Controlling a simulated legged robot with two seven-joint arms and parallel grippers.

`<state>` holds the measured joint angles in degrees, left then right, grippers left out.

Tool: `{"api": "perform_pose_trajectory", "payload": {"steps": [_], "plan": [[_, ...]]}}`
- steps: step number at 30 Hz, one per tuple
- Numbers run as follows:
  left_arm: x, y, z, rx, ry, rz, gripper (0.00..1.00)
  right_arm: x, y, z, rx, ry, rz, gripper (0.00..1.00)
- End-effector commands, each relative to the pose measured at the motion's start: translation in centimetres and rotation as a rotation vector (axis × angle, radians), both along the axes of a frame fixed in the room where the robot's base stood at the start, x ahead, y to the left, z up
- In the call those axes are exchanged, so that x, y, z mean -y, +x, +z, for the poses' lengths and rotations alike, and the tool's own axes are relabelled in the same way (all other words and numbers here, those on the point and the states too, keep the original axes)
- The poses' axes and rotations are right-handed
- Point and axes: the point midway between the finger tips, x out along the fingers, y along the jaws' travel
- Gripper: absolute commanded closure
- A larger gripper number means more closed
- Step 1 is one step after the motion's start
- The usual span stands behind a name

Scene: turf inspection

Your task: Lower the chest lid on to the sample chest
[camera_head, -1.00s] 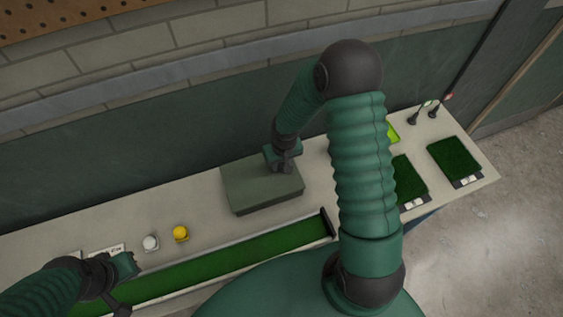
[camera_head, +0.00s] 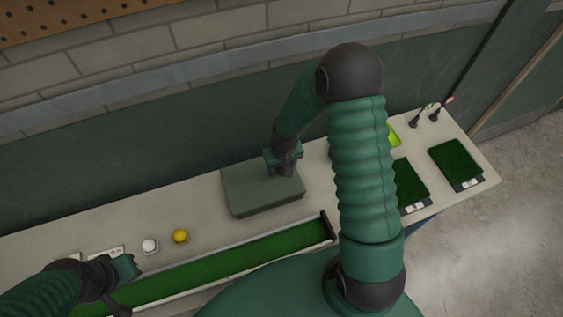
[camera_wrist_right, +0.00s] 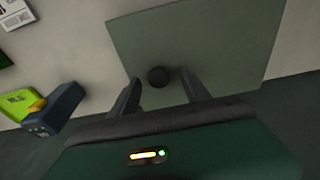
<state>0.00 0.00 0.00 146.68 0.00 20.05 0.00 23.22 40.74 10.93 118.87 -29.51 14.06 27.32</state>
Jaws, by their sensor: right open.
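The sample chest with its grey-green lid (camera_head: 245,188) sits on the bench as a low closed box. In the head view the lid lies flat and looks level on the chest; any thin gap at its edge is too small to tell. The lid's dark round knob (camera_wrist_right: 158,76) shows in the right wrist view. My right gripper (camera_head: 281,172) is over the lid, fingers pointing down, open, with the knob between and just beyond its fingertips (camera_wrist_right: 158,88). My left gripper (camera_head: 122,290) is low at the left, over the bench's front; its finger gap is unclear.
A white ball (camera_head: 150,245) and a yellow ball (camera_head: 180,236) stand left of the chest. A long turf strip (camera_head: 220,263) runs in front. Turf samples (camera_head: 455,164) lie at the right. A lime and dark-blue item (camera_wrist_right: 54,108) shows in the wrist view. The wall stands behind.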

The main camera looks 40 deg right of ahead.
Motion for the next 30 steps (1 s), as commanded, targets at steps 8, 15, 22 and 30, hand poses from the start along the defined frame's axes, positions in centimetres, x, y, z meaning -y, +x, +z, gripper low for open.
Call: {"api": "perform_pose_trajectory", "payload": {"steps": [8, 15, 22, 30], "plan": [[0.0, 0.0, 0.1, 0.0, 0.0, 0.0, 1.0, -0.1, -0.7, 5.8, 0.007, -0.002, -0.002, 0.45], [0.0, 0.0, 0.4, 0.0, 0.0, 0.0, 1.0, -0.3, -1.6, 12.7, 0.005, -0.003, -0.002, 0.45], [0.0, 0.0, 0.5, 0.0, 0.0, 0.0, 1.0, -0.5, -2.1, 16.1, 0.002, -0.001, 0.0, 0.45], [0.0, 0.0, -0.8, 0.0, 0.0, 0.0, 1.0, -2.1, -3.1, 14.9, 0.001, -0.008, 0.04, 0.45]]}}
